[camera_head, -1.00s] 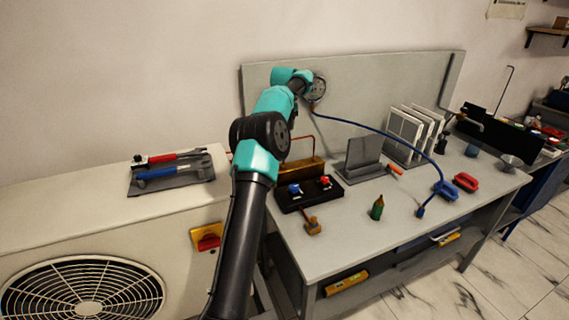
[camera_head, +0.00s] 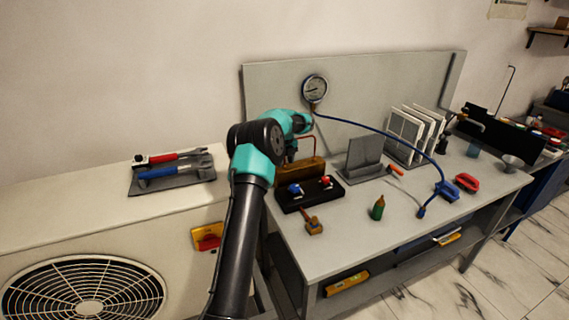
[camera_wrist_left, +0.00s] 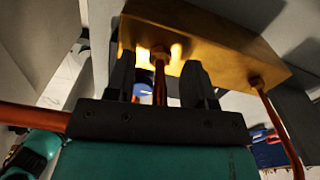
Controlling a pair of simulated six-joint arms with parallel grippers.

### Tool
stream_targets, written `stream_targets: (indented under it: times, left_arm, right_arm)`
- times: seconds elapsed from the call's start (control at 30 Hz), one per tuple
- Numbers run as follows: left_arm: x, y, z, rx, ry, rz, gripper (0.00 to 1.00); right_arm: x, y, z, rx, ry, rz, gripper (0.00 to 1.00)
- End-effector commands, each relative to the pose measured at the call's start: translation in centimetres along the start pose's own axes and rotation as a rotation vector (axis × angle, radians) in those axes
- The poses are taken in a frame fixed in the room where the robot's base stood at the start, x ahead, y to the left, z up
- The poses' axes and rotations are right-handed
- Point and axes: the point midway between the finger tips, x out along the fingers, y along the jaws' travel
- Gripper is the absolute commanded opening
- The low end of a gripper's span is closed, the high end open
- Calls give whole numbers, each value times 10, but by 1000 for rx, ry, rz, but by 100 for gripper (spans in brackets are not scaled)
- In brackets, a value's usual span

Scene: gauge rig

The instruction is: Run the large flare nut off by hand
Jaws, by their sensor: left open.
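In the left wrist view a brass block (camera_wrist_left: 215,45) spans the top, with copper tubes running into it. My left gripper (camera_wrist_left: 160,85) is open below the block. A copper tube (camera_wrist_left: 159,90) with a brass flare nut (camera_wrist_left: 160,54) at its upper end stands between the fingers, with gaps on both sides. A second nut (camera_wrist_left: 256,82) sits farther right on the block, on another copper tube. I cannot tell for sure which nut is the large one. In the head view the brass block (camera_head: 302,171) is partly behind my left arm. My right gripper is not in view.
A black manifold (camera_head: 310,194) with blue and red knobs stands in front of the block. A gauge (camera_head: 314,87) with a blue hose is on the back panel. A green bottle (camera_head: 377,208) stands on the bench. Wrenches (camera_head: 172,167) lie on a mat at left.

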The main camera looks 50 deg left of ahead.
Motion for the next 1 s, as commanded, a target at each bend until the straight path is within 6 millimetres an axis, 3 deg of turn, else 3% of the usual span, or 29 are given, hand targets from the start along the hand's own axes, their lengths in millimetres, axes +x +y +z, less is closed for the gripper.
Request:
stream_targets:
  times: [0.4,0.9,1.0]
  left_arm:
    - [10,0,0,0,0,0,49]
    - [10,0,0,0,0,0,2]
    - [10,0,0,-1,0,0,0]
  right_arm:
    - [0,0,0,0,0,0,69]
    - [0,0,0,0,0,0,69]
    - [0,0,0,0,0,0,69]
